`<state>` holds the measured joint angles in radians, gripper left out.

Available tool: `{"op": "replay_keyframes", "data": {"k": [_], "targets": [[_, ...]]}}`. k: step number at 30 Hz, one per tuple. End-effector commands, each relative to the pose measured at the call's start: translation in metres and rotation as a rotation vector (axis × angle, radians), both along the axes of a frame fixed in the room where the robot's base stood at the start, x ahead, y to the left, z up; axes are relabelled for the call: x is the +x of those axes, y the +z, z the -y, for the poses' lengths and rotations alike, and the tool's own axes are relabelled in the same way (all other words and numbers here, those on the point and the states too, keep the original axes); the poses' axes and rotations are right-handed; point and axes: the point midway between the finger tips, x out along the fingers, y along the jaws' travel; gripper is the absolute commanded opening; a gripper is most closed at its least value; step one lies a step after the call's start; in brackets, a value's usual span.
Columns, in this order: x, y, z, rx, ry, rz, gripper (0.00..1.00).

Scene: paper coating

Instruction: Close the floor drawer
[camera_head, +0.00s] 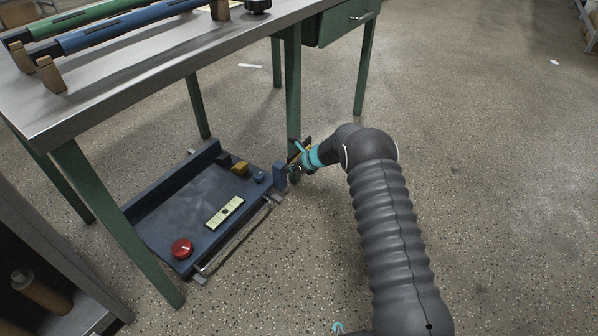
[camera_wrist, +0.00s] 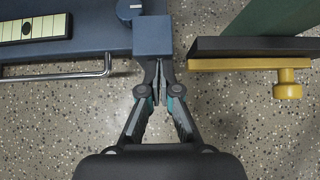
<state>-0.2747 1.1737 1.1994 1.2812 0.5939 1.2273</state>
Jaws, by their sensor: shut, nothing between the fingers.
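The floor drawer (camera_head: 168,212) is a shallow blue tray on the floor under the table, with a metal bar handle (camera_head: 236,241) along its front. It appears pulled partly out past the table's front legs. In the wrist view the handle (camera_wrist: 60,77) is at the left. My gripper (camera_head: 292,172) is at the drawer's right front corner, by an upright blue block (camera_head: 280,174). In the wrist view the closed fingertips (camera_wrist: 162,72) are right at the front of that block (camera_wrist: 152,36). I cannot tell whether they touch it. Nothing is held.
The drawer holds a red round piece (camera_head: 181,249), a pale level-like bar (camera_head: 225,212) and a yellow block (camera_head: 240,168). A green table leg (camera_head: 293,90) stands close behind my gripper. A dark plate with a yellow knob (camera_wrist: 287,87) is just right of the fingers. Open floor lies right.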

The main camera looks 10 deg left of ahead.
Motion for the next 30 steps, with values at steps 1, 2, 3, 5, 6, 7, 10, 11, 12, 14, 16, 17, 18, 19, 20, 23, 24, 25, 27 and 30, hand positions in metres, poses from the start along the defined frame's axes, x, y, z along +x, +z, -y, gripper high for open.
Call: {"op": "replay_keyframes", "data": {"k": [1, 2, 3, 5, 6, 7, 10, 11, 12, 14, 16, 17, 18, 19, 20, 23, 24, 25, 27, 30], "targets": [[0.0, 0.0, -0.004, 0.0, 0.001, 0.001, 0.0], [0.0, 0.0, -0.005, 0.001, 0.001, 0.001, 0.0], [0.0, 0.0, -0.007, 0.001, 0.001, 0.0, 0.0], [-0.001, 0.0, -0.01, 0.001, 0.002, 0.001, 0.0], [-0.001, 0.0, -0.012, 0.001, 0.004, 0.001, 0.0], [-0.001, 0.001, -0.013, 0.001, 0.004, 0.002, 0.0], [-0.002, 0.001, -0.017, 0.002, 0.008, 0.003, 0.0], [-0.002, 0.001, -0.018, 0.002, 0.009, 0.003, 0.0], [-0.003, 0.001, -0.02, 0.003, 0.011, 0.004, 0.0], [-0.003, 0.002, -0.021, 0.003, 0.013, 0.005, 0.0], [-0.003, 0.002, -0.023, 0.003, 0.013, 0.005, 0.0], [-0.003, 0.002, -0.023, 0.005, 0.013, 0.004, 0.0], [-0.004, 0.002, -0.023, 0.004, 0.014, 0.005, 0.0], [-0.004, 0.002, -0.024, 0.005, 0.015, 0.004, 0.0], [-0.005, 0.002, -0.023, 0.005, 0.015, 0.004, 0.0], [-0.007, 0.001, -0.018, 0.004, 0.017, 0.003, 0.0], [-0.009, 0.0, -0.013, 0.003, 0.017, 0.003, 0.0], [-0.01, 0.0, -0.008, 0.003, 0.016, 0.003, 0.0], [-0.012, -0.001, 0.007, 0.001, 0.01, 0.0, 0.0], [-0.017, 0.005, 0.029, 0.0, 0.005, 0.001, 0.0]]}}
